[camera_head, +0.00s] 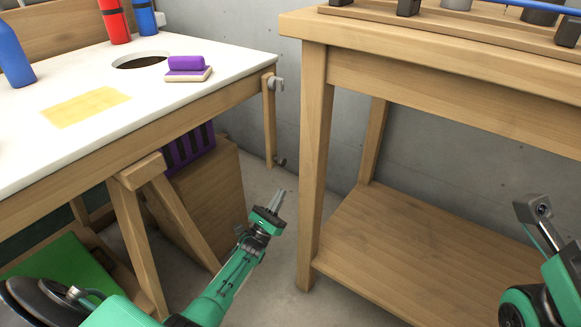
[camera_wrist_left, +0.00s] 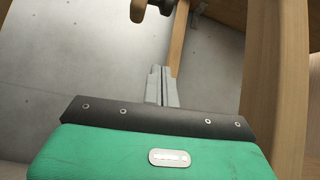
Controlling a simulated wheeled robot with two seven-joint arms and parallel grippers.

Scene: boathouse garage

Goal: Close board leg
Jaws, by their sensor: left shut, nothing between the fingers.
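The white-topped board (camera_head: 215,62) is at the left, on a wooden trestle. A narrow wooden leg (camera_head: 269,125) hangs nearly upright at its right end, with a grey metal fitting (camera_head: 277,84) near the top and a small dark knob (camera_head: 280,162) at its lower end. My left gripper (camera_head: 280,195) is shut and empty, below the leg's lower end in the picture and apart from it. In the left wrist view the shut fingers (camera_wrist_left: 160,85) point up toward a wooden strip (camera_wrist_left: 179,40), which looks like the leg.
A wooden workbench with a corner leg (camera_head: 313,165) and low shelf (camera_head: 420,255) stands close to the right of the left gripper. A trestle (camera_head: 140,210) and a brown panel (camera_head: 212,190) stand to the left. A concrete wall (camera_head: 335,130) is behind. The floor between is clear.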

